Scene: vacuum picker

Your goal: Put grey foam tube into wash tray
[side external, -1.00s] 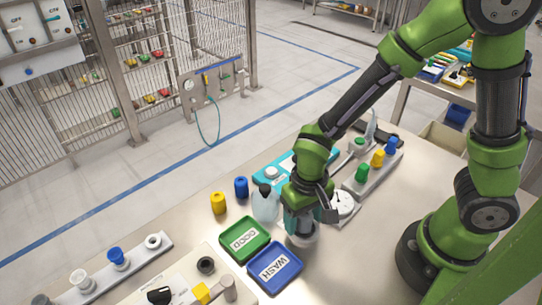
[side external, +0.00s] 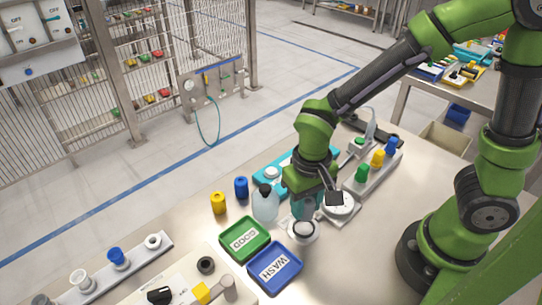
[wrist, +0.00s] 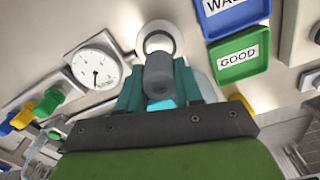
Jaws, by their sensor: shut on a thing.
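The grey foam tube (wrist: 158,76) is between the teal fingers of my gripper (wrist: 158,88) in the wrist view, and the gripper is shut on it. In the side external view my gripper (side external: 304,212) is just above a white round holder (side external: 303,231). I cannot make out the tube clearly there. The blue wash tray (side external: 274,268) lies on the table to the lower left of the gripper and looks empty. It also shows at the top right of the wrist view (wrist: 238,24).
The green GOOD tray (side external: 244,239) adjoins the wash tray. A clear bottle (side external: 265,206) stands close left of the gripper. A dial gauge (wrist: 97,68) sits beside the holder. A rack with coloured pieces (side external: 372,170) is behind right. The table front right is clear.

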